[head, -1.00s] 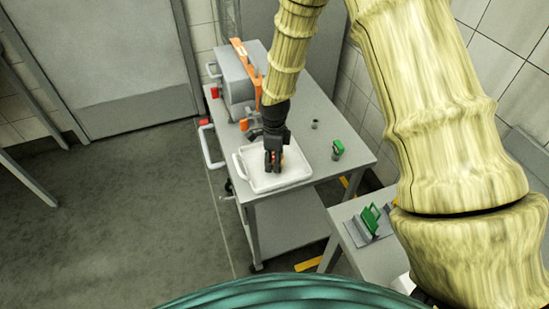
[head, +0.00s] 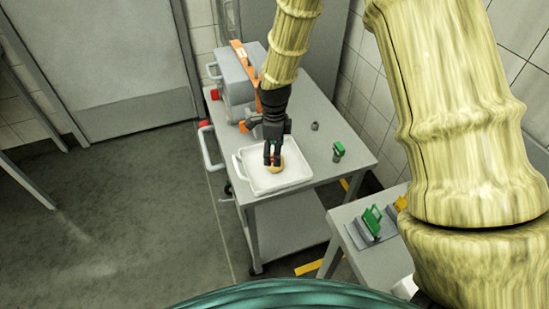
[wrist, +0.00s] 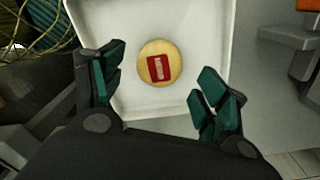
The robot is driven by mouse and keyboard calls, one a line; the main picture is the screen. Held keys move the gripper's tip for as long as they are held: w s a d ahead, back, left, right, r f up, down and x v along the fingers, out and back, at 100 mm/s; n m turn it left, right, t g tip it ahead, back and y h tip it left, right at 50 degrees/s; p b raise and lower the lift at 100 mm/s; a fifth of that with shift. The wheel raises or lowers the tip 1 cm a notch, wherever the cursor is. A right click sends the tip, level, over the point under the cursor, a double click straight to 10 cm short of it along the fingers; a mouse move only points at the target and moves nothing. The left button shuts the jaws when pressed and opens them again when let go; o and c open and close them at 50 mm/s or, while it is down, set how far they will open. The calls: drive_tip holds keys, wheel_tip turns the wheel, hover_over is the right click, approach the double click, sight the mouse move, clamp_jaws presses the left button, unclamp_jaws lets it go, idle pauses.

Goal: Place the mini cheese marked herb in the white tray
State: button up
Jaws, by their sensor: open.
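A small round yellow cheese (wrist: 160,61) with a red label lies in the white tray (wrist: 205,15); the label's writing is too small to read. In the head view the cheese (head: 274,170) shows just below my fingertips, inside the white tray (head: 297,181) on the grey cart. My gripper (wrist: 160,95) is open, with its teal-padded fingers spread to either side and apart from the cheese in the wrist view. In the head view my gripper (head: 272,162) is above the tray and partly hides the cheese.
A grey machine (head: 235,80) with an orange part stands at the cart's back left. A small dark cylinder (head: 315,126) and a green-topped item (head: 338,150) stand right of the tray. A second table (head: 385,245) with green-handled tools is at the lower right.

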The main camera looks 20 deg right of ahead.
wheel_tip(320, 180, up, 7)
drive_tip(key=b, duration=0.1)
idle(0.4)
